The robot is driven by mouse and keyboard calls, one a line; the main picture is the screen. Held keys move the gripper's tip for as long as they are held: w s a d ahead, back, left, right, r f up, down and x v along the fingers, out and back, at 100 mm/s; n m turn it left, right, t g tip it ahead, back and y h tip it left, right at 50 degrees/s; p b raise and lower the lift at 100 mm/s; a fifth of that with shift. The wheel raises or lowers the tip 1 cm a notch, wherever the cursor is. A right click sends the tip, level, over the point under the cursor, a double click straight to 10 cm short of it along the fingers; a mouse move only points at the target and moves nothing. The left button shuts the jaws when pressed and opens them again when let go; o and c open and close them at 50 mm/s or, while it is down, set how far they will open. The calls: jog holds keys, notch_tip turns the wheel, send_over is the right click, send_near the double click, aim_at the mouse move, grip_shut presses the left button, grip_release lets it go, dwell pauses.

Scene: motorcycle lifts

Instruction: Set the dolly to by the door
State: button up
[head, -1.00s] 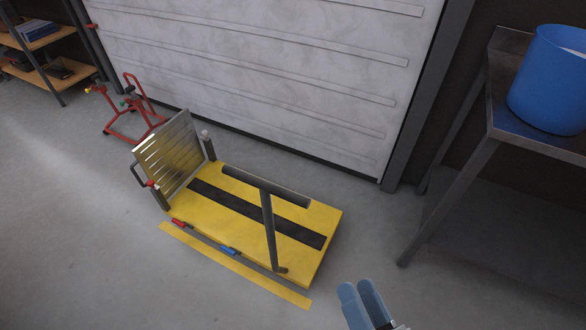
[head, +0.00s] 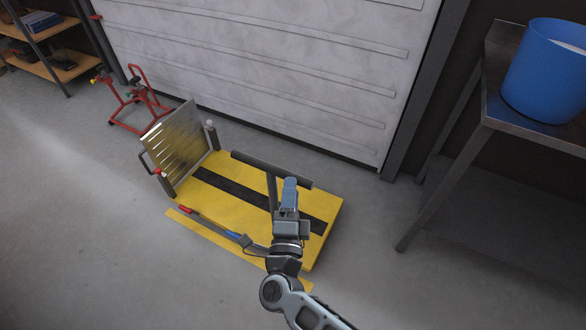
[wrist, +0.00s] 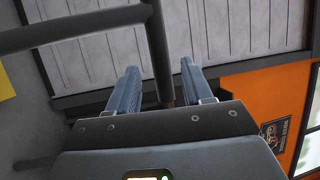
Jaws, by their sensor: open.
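The dolly appears to be the low yellow platform (head: 225,225) with a black strip down its middle and a ribbed metal plate (head: 178,140) upright at its left end. A grey T-shaped handle stands near its right end; its crossbar (head: 262,167) shows behind my gripper (head: 289,186). My gripper is open at the handle. In the wrist view, the dark post (wrist: 159,45) appears between its two fingers (wrist: 158,85), with visible gaps either side. The crossbar (wrist: 80,27) runs left from the post. The large ribbed door (head: 270,60) stands just behind the platform.
A red stand (head: 140,98) is on the floor at the back left, near a shelf (head: 50,72). A metal table (head: 490,105) with a blue bucket (head: 545,70) stands at the right. A yellow floor strip (head: 215,240) runs along the platform's front. The floor at front left is clear.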

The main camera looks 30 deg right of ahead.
jog(key=x, duration=0.6)
jog(key=shift+p, duration=0.4)
jog(key=shift+w, duration=0.1)
grip_shut()
